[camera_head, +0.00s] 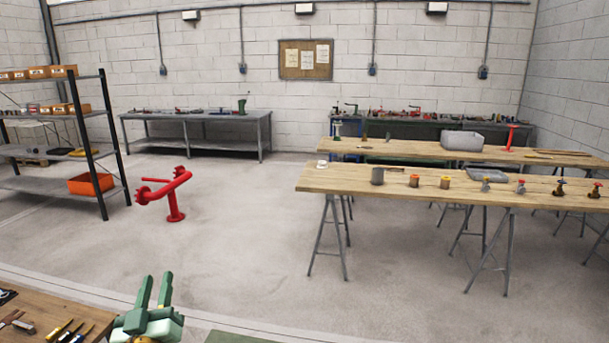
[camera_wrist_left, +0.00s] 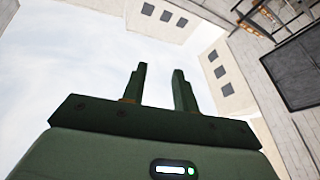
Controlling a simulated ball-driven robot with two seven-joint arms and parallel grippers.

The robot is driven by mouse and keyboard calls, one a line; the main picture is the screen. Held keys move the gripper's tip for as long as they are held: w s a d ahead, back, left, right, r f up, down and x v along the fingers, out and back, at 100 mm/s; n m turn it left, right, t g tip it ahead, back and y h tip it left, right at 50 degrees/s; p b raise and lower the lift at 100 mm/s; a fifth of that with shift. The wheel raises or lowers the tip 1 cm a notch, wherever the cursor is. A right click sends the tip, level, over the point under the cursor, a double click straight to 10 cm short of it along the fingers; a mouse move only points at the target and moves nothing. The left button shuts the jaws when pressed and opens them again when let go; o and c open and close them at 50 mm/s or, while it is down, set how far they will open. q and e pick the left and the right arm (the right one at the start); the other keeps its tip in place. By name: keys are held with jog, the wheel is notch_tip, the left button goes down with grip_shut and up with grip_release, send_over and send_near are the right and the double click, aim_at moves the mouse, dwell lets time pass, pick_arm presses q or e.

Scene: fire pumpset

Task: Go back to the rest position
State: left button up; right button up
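My left gripper (camera_head: 155,290) shows at the bottom left of the head view, green, with its two fingers pointing up and apart. It is beside the right edge of a wooden table at the lower left. In the left wrist view the same gripper (camera_wrist_left: 160,88) has its fingers spread with an empty gap between them. My right gripper is not in either view.
A wooden table (camera_head: 75,312) with hand tools is at the lower left. Further off are a red pipe stand (camera_head: 174,200), a shelf rack (camera_head: 103,150) and a trestle table (camera_head: 330,180) with valves. The concrete floor (camera_head: 240,240) between is clear.

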pick_arm(q)
jog(key=s+d+f+m+g+h, duration=0.7)
jog(key=s+d+f+m, duration=0.2)
jog(key=f+m, duration=0.25)
jog(key=s+a+f+m+g+y, duration=0.1)
jog(key=s+a+f+g+y, duration=0.25)
jog(key=s, duration=0.55)
jog(key=s+a+f+g+y, duration=0.2)
jog(key=s+a+g+y, duration=0.25)
jog(key=s, duration=0.35)
jog(key=s+d+f+g+h+b, duration=0.1)
jog(key=s+d+f+h, duration=0.1)
jog(key=f, duration=1.3)
jog(key=s+d+f+g+h+b, duration=0.2)
jog(key=d+f, duration=0.1)
jog(key=f, duration=1.2)
jog(key=s+f+n+g+h+b, duration=0.1)
jog(key=s+f+n+g+b, duration=0.1)
jog(key=s+f, duration=1.4)
jog(key=s+n, duration=0.1)
jog(key=s, duration=0.2)
jog(key=shift+s+a+f+g+h, duration=0.2)
jog(key=shift+s+f+g+h, duration=0.05)
jog(key=shift+s+g+h, duration=0.1)
